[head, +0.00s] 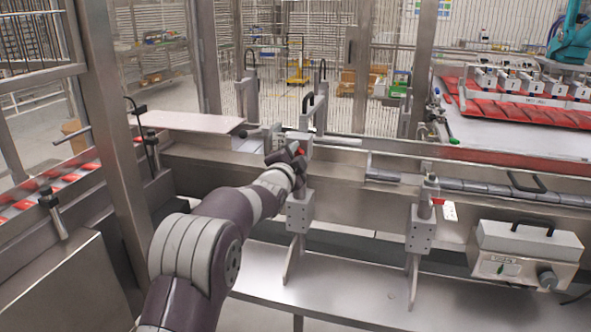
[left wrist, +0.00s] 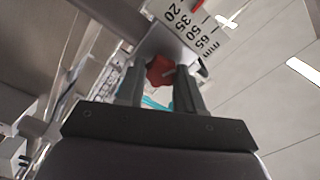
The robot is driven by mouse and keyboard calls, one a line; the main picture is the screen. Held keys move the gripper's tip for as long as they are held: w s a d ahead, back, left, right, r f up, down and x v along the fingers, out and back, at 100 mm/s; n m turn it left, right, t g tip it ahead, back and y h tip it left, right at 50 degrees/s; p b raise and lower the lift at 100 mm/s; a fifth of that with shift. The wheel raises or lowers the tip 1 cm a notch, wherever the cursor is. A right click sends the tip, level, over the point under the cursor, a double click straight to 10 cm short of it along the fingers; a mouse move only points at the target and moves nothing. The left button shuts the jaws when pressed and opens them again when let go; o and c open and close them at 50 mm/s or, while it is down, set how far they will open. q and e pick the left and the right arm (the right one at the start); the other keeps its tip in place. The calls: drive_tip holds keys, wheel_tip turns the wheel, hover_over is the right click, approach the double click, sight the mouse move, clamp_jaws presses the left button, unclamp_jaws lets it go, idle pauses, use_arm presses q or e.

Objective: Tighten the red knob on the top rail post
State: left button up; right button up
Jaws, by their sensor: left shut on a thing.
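The red knob (left wrist: 160,71) sits between the two fingers of my left gripper (left wrist: 158,88) in the left wrist view, and the gripper is shut on it. A scale plate (left wrist: 192,28) marked in mm lies just beyond the knob. In the head view my left arm reaches up to the post (head: 300,212), with the left gripper (head: 297,152) at its upper part. A bit of red shows there at the fingertips; the rest of the knob is hidden by the gripper. My right gripper is not in view.
A second post (head: 421,228) with a red lever (head: 438,201) stands to the right. A grey control box (head: 525,252) is at the lower right. A long rail (head: 470,187) runs across at the right. The metal shelf (head: 345,290) below is mostly bare.

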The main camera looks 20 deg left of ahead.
use_arm(q)
drive_tip(key=shift+f+m+b, duration=0.15)
drive_tip(key=shift+m+b, duration=2.35)
drive_tip(key=shift+m, duration=0.75)
drive_tip(key=shift+f+m+b, duration=0.1)
drive_tip(key=shift+m+b, duration=2.35)
drive_tip(key=shift+m, duration=1.1)
drive_tip(key=o, duration=1)
drive_tip(key=shift+o, duration=0.2)
